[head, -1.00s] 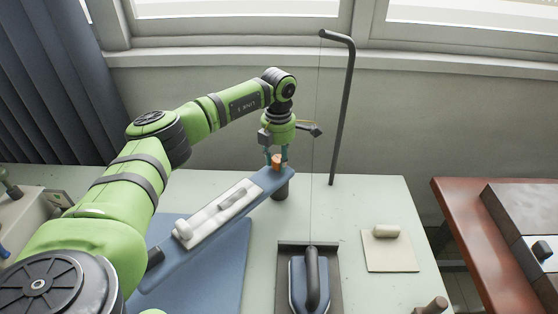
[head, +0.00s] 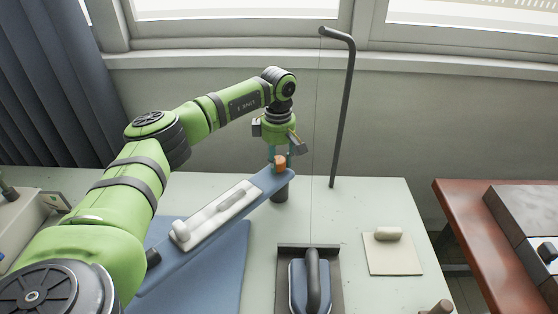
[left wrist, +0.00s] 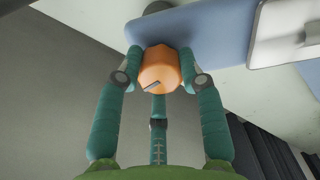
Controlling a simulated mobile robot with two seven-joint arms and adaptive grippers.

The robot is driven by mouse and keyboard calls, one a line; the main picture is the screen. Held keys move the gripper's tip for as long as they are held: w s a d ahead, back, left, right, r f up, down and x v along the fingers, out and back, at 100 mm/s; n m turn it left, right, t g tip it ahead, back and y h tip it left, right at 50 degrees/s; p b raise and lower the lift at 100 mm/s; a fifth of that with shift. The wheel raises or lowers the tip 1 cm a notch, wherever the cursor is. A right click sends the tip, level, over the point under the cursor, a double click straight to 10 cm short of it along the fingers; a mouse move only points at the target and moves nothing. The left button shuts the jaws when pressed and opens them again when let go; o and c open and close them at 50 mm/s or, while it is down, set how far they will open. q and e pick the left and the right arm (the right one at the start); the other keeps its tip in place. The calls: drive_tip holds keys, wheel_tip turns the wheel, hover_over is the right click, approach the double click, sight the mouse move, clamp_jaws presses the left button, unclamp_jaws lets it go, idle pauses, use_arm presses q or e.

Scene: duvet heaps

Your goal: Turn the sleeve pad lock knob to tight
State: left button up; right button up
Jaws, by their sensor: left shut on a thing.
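The sleeve pad lock knob (head: 280,161) is a small orange knob at the far end of the long blue sleeve pad (head: 259,186). In the left wrist view the orange knob (left wrist: 160,69) shows a grey pointer mark on its face, aimed toward the lower left. My left gripper (head: 280,158) comes down on the knob from above. In the left wrist view its teal fingers (left wrist: 160,75) are shut on the knob from both sides, with a third finger below. Tight or loose markings cannot be made out. My right gripper is not in view.
A white holder (head: 215,214) lies along the sleeve pad. An iron (head: 311,280) stands on a dark rest, with a thin cord rising to a bent dark pole (head: 343,110) behind. A beige pad with a roll (head: 391,250) lies to the right. Bare table (head: 350,215) lies between.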

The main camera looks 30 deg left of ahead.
use_arm(q)
drive_tip(key=m, duration=0.4)
drive_tip(key=shift+s+a+f, duration=0.1)
drive_tip(key=shift+a, duration=0.15)
drive_tip(key=shift+m, duration=0.3)
drive_tip(key=o, duration=1.1)
drive_tip(key=shift+a, duration=0.1)
drive_tip(key=shift+o, duration=0.2)
drive_tip(key=shift+r, duration=0.2)
wheel_tip(320, 180, up, 12)
drive_tip(key=shift+f, duration=0.15)
